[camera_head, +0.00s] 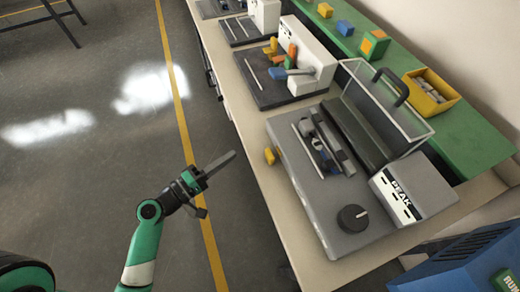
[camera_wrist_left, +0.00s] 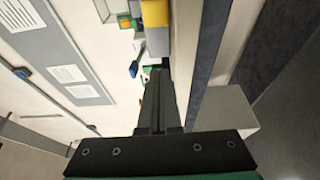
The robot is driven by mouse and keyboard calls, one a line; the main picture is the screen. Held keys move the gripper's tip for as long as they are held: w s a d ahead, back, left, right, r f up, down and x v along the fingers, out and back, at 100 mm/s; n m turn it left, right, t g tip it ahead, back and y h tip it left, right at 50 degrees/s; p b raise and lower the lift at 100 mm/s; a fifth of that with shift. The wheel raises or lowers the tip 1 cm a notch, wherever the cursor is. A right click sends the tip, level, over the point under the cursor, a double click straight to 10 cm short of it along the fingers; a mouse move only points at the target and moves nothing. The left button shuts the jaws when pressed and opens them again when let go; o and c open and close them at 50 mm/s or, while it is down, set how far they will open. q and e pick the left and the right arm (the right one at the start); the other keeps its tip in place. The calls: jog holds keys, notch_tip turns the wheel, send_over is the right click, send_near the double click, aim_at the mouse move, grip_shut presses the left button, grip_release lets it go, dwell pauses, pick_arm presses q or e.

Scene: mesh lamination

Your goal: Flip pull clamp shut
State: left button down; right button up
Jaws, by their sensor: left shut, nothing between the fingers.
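A grey PEAK station (camera_head: 300,200) stands on the bench with a raised clear cover (camera_head: 392,100). A dark clamp-like assembly (camera_head: 322,143) with blue and metal parts lies on its top plate. Behind it, another station (camera_head: 262,90) carries orange, yellow and blue clamp pieces (camera_head: 288,62). I cannot tell which part is the pull clamp or whether it is shut. My left gripper (camera_head: 229,158) is over the floor left of the bench, apart from both stations, its fingers shut and empty. The fingers also show in the left wrist view (camera_wrist_left: 158,88). My right gripper is not in view.
A yellow piece (camera_head: 269,156) sits at the PEAK station's left edge, and a black knob (camera_head: 352,218) is near its front. A green shelf (camera_head: 462,135) behind holds a yellow bin (camera_head: 432,98). A blue machine (camera_head: 465,268) stands at front right. The floor left of the bench is clear.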

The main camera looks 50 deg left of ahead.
aim_at(270, 157)
pick_arm(q)
jog(key=shift+w, duration=0.1)
jog(key=w, duration=0.9)
jog(key=shift+d+b, duration=0.1)
jog(key=shift+b, duration=0.2)
jog(key=shift+w+d, duration=0.25)
jog(key=shift+w, duration=0.25)
jog(key=shift+s+d, duration=0.3)
jog(key=shift+d, duration=0.35)
jog(key=shift+s+d, duration=0.3)
jog(key=shift+d, duration=0.3)
jog(key=shift+s+d, duration=0.25)
jog(key=shift+d, duration=0.15)
jog(key=shift+w, duration=0.1)
